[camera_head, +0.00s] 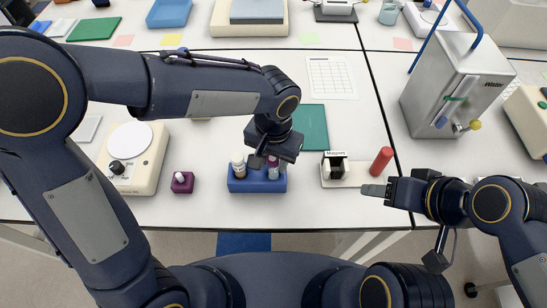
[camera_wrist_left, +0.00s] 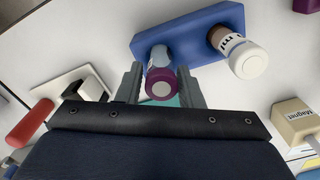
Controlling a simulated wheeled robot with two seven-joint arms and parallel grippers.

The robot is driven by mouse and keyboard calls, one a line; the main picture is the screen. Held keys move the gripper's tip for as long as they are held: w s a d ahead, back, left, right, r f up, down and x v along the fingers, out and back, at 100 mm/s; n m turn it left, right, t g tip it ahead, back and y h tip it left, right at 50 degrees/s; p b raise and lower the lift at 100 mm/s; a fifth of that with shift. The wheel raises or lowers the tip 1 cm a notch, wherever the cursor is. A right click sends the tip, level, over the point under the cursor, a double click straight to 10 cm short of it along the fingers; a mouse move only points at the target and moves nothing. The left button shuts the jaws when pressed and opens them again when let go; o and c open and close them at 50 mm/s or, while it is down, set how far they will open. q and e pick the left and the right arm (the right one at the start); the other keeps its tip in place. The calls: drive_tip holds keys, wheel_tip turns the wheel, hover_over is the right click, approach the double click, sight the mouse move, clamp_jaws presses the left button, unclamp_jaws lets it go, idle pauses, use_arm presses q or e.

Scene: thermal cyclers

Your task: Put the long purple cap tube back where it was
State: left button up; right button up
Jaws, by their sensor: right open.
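The purple cap tube (camera_wrist_left: 160,83) stands at the blue rack (camera_wrist_left: 192,25), beside a brown vial with a white cap (camera_wrist_left: 246,60). In the head view the tube (camera_head: 273,173) is partly hidden by my left gripper (camera_head: 272,160), which points down over the rack. In the left wrist view the fingers of my left gripper (camera_wrist_left: 160,88) are on either side of the tube, close to it. I cannot tell whether they touch it, or whether the tube is fully seated. My right gripper (camera_head: 376,190) is open and empty near the table's front right.
A purple block holding a small tube (camera_head: 182,181) and a white device with a round plate (camera_head: 133,158) stand left of the rack. A white stand with a black holder (camera_head: 337,168) and a red cylinder (camera_head: 382,160) are to the right. A green mat (camera_head: 313,128) lies behind.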

use_arm(q)
drive_tip(key=shift+o, duration=1.3)
wheel_tip(320, 180, up, 13)
drive_tip(key=s+a+n+t+h, duration=0.1)
drive_tip(key=s+a+n+h, duration=0.1)
drive_tip(key=a, duration=0.6)
drive_tip(key=s+a+n+t+h, duration=0.1)
drive_tip(key=s+a, duration=0.2)
drive_tip(key=a, duration=0.4)
drive_tip(key=s+a+f+n+t, duration=0.3)
drive_tip(key=s+a+f+n, duration=0.1)
drive_tip(key=s+a+f, duration=0.1)
drive_tip(key=shift+s+a+f+t+h, duration=0.3)
drive_tip(key=shift+s+h, duration=0.1)
drive_tip(key=shift+s, duration=0.45)
